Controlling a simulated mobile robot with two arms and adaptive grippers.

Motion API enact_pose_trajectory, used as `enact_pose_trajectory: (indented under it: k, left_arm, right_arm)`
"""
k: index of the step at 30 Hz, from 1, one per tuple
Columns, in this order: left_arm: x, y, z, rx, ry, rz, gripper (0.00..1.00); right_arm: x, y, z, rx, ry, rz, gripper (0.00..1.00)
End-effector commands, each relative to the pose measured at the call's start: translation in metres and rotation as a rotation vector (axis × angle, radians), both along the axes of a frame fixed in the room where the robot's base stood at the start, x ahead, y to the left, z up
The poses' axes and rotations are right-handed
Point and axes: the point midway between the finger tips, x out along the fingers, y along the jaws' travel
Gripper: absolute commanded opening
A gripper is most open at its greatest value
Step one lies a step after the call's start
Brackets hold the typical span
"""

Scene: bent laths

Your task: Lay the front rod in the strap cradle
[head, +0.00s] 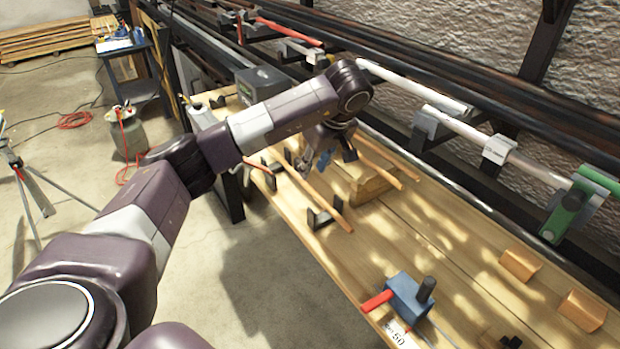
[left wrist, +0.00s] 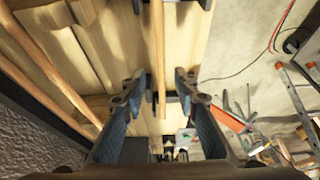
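The front rod (head: 331,198) is a thin wooden rod near the front edge of the bench. Its near end lies at a black upright bracket (head: 314,218); I cannot tell which bracket is the strap cradle. My left gripper (head: 318,160) is above the bench at the rod's far part. In the left wrist view my left gripper (left wrist: 161,82) is open, with blue-padded fingers on either side of the rod (left wrist: 157,45). Gaps show between the rod and both fingertips. A dark crosspiece (left wrist: 151,101) shows behind the rod. My right gripper is not in view.
Two more rods (head: 385,148) lie behind, by a wooden block (head: 372,190). A blue tool with a red handle (head: 404,296) and wooden blocks (head: 519,263) stand nearer on the bench. A rack with pipes (head: 455,125) runs along the wall.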

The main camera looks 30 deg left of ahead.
Motion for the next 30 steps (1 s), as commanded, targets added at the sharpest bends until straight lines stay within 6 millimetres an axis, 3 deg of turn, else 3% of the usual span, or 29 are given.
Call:
enact_pose_trajectory:
  k: [6,9,30]
  left_arm:
    - [-0.006,-0.016,0.046,0.002,-0.003,-0.003,0.28]
    - [-0.008,-0.020,0.056,0.002,-0.003,-0.002,0.28]
    - [-0.010,-0.024,0.064,0.000,0.001,0.000,0.28]
  right_arm:
    - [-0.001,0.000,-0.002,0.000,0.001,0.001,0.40]
    - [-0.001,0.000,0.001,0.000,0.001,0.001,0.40]
    - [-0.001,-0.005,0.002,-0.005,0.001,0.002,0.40]
